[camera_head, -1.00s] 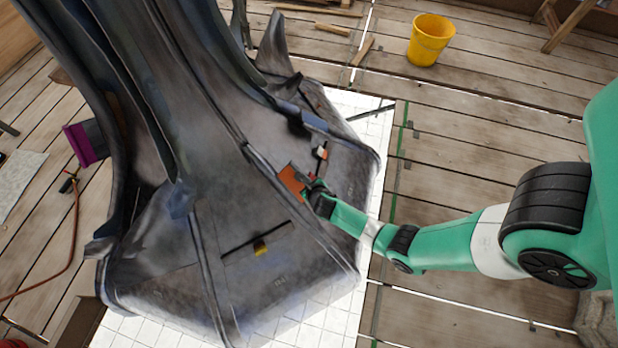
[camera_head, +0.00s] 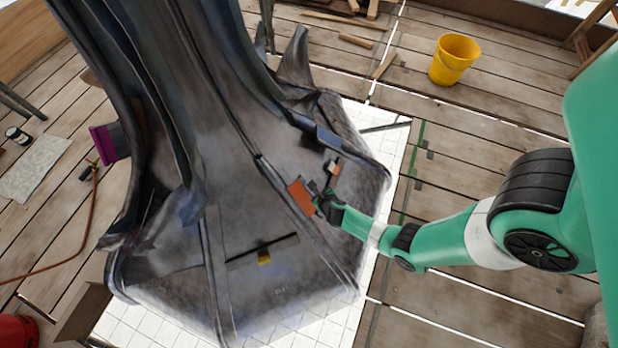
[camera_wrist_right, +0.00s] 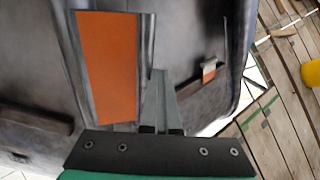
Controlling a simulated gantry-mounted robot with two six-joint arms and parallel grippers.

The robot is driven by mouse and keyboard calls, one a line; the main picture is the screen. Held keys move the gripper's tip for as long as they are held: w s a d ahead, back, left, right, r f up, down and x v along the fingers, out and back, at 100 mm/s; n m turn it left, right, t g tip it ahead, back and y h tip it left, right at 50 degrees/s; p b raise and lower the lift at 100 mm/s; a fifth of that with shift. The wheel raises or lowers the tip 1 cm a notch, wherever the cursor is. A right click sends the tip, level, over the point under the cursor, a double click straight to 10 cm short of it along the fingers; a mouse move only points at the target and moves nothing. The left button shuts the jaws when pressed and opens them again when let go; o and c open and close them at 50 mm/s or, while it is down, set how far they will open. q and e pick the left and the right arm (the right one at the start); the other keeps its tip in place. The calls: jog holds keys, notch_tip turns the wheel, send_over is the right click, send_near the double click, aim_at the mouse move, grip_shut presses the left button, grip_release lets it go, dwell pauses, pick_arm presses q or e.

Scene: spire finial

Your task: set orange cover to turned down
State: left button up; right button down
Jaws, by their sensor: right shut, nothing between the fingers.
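The orange cover (camera_head: 302,197) is a flat panel on the right-hand sloping face of the dark spire finial (camera_head: 185,110). In the right wrist view the orange cover (camera_wrist_right: 107,65) stands upright in the picture beside a grey ridge. My right gripper (camera_head: 322,200) is just right of the cover in the head view, close to its edge. In the wrist view my right gripper (camera_wrist_right: 160,90) has its fingers together and empty, right of the cover's lower part. I cannot tell whether they touch it. My left gripper is not in view.
A small white-and-orange tab (camera_head: 333,168) sits up and right of the cover. A yellow tab (camera_head: 264,258) on a slot is lower left, and a purple panel (camera_head: 103,144) is at the left.

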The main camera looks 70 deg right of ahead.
jog(key=shift+a+f, duration=0.15)
jog(key=shift+a, duration=0.1)
